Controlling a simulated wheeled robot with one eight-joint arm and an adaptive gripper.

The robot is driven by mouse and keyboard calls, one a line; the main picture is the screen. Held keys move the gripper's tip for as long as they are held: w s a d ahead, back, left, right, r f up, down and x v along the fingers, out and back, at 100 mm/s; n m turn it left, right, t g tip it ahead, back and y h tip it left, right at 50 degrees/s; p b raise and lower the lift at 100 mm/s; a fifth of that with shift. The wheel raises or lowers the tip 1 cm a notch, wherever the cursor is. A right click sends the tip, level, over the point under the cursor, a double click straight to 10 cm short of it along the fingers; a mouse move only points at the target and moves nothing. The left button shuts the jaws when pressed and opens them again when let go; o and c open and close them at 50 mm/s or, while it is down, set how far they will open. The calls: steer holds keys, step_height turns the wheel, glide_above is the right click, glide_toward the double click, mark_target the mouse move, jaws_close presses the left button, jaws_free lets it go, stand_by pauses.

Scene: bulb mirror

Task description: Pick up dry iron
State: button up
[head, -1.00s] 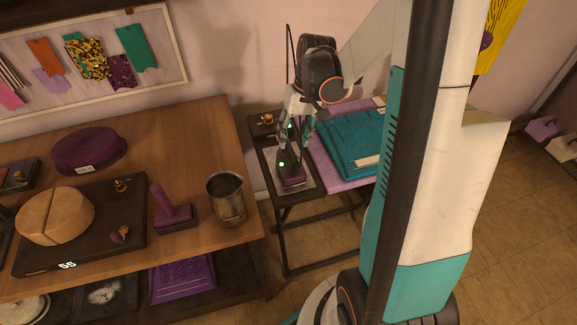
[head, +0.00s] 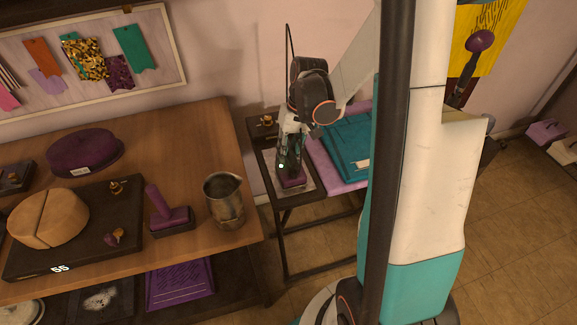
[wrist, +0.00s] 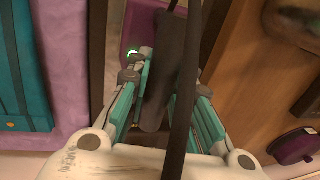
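The dry iron (head: 292,179) has a purple body and a dark handle. It is at the left part of the small dark side table, on a pale rest. My gripper (head: 291,158) points down over it from above. In the wrist view, the fingers of my gripper (wrist: 160,88) lie close along both sides of the dark handle (wrist: 168,70) and appear shut on it. Part of the iron's purple body (wrist: 135,32) shows beyond the fingertips. A dark cord (wrist: 187,90) crosses in front of the handle. The iron's underside is hidden.
A teal folded cloth (head: 345,142) lies on a lilac cover right of the iron. A small brass-coloured item (head: 266,121) sits behind it. The wooden table (head: 160,115) on the left holds a metal jug (head: 224,200) and a purple-handled stamp (head: 168,212).

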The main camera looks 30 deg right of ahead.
steer(key=shift+r, duration=0.15)
jaws_close()
step_height(320, 180, up, 20)
steer(key=p, duration=0.6)
